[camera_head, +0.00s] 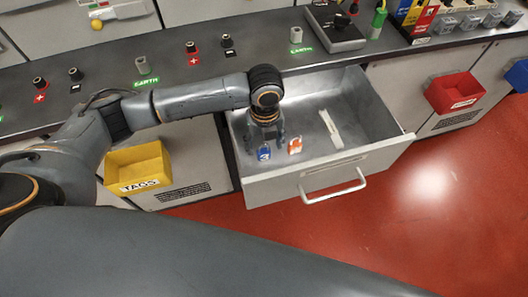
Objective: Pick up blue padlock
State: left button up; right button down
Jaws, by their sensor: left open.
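The blue padlock (264,153) lies in the open metal drawer (370,158), near its left side. An orange padlock (294,146) lies just to its right. My left gripper (266,139) points down into the drawer, right above and behind the blue padlock, with its fingers apart. Its fingertips are close to the padlock, but I cannot tell whether they touch it. My right gripper is not in view.
A pale strip (331,129) lies further right in the drawer. A yellow TAGS bin (137,168) hangs on the cabinet at left, and a red bin (455,93) at right. The dark counter (180,66) with terminals runs behind. Red floor is clear in front.

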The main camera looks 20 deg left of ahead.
aim_at(264, 150)
pick_arm(q)
jog(key=shift+a+f, duration=0.1)
jog(key=shift+f, duration=0.75)
jog(key=f, duration=0.2)
jog(key=shift+w+a+f, duration=0.15)
jog(key=shift+w+f, duration=0.15)
jog(key=shift+f, duration=0.5)
jog(key=c, duration=1)
jog(key=shift+c, duration=1.4)
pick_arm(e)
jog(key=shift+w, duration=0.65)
